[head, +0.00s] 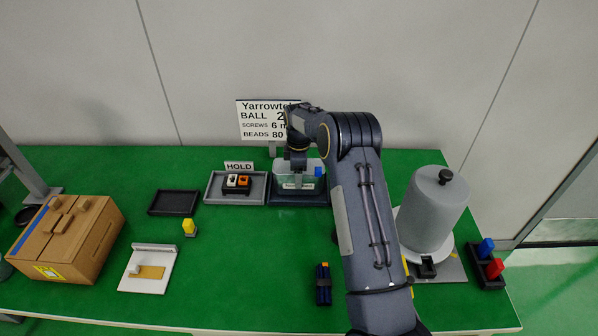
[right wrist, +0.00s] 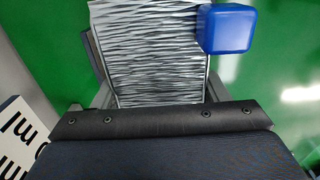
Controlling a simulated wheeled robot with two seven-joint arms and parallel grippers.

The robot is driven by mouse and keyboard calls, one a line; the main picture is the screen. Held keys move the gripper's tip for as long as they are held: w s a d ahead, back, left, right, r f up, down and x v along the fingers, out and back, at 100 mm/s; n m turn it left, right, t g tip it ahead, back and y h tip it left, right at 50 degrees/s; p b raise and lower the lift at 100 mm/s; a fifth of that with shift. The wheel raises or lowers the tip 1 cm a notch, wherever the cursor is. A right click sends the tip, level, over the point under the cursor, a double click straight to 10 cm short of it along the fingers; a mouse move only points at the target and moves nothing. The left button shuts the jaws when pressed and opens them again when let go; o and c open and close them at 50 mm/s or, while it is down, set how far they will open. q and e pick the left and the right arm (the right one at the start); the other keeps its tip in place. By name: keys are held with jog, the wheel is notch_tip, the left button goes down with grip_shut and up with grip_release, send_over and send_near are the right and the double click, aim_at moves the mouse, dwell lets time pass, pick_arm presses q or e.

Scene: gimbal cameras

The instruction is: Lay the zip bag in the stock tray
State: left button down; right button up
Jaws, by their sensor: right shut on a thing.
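My right gripper (head: 298,168) reaches over the back of the table and points down. It is shut on the zip bag (head: 311,181), a pale, see-through thing with a blue block (head: 319,172) at its right. In the right wrist view the bag shows as a grey-and-white striped surface (right wrist: 150,50) between the fingers, with the blue block (right wrist: 228,28) beside it. The bag is at a dark blue tray (head: 283,198) with a cream label too small to read surely; I cannot tell whether it touches the tray floor. My left gripper is not in view.
A grey HOLD tray (head: 213,197) with small blocks is left of the dark blue tray. An empty black tray (head: 173,203) is further left. A sign (head: 262,116) stands behind. A grey canister (head: 432,212) is right of my arm.

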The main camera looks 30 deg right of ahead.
jog(key=shift+f, duration=0.2)
jog(key=o, duration=1.1)
jog(key=s+a+r+m+t+y+p, duration=0.1)
jog(key=s+r+m+p, duration=0.15)
jog(key=r, duration=0.65)
jog(key=s+a+r+m+t+p, duration=0.15)
jog(key=s+r, duration=0.25)
jog(key=r, duration=0.6)
jog(key=s+a+r+m+y, duration=0.1)
jog(key=s+a+r+m, duration=0.1)
jog(key=s+r, duration=0.3)
jog(key=s+a+r+m+y, duration=0.1)
jog(key=s+a+r, duration=0.15)
jog(key=s, duration=0.45)
jog(key=s+a+f+m+t, duration=0.1)
jog(key=s+a+m, duration=0.1)
jog(key=s, duration=0.4)
jog(key=s+a+f+m+t, duration=0.1)
jog(key=s+a+m, duration=0.1)
jog(key=s+a, duration=0.2)
jog(key=s+a+f+m+t, duration=0.1)
jog(key=s+a, duration=0.3)
jog(key=s, duration=0.5)
jog(key=shift+s+f+m+y, duration=0.1)
jog(key=shift+f+m+y, duration=0.25)
jog(key=shift+m, duration=0.35)
